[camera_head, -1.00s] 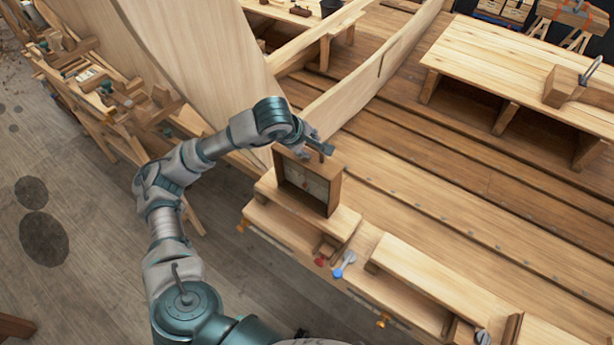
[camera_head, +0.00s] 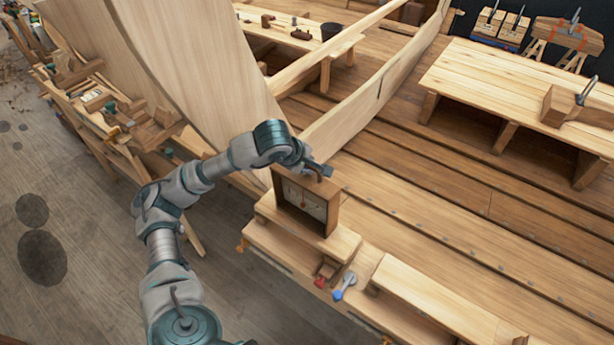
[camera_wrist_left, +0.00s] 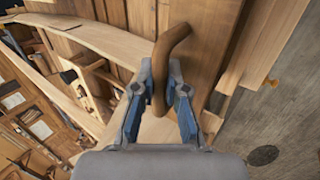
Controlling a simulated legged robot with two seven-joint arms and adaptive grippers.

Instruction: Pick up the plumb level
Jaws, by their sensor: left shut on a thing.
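The plumb level (camera_head: 303,203) is a dark-framed wooden box with a pale dial face and a small red mark. It stands upright on a low wooden block (camera_head: 335,243) near the bench's front edge. I cannot make out a gap under it. My left gripper (camera_head: 317,168) is at its top, shut on the brown curved handle. The left wrist view shows this handle (camera_wrist_left: 172,42) between the blue-padded fingers of my left gripper (camera_wrist_left: 160,88). My right gripper is not in view.
The curved hull planking (camera_head: 205,70) rises close behind my left arm. A long workbench (camera_head: 520,90) stands at the right. The plank floor between is mostly clear.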

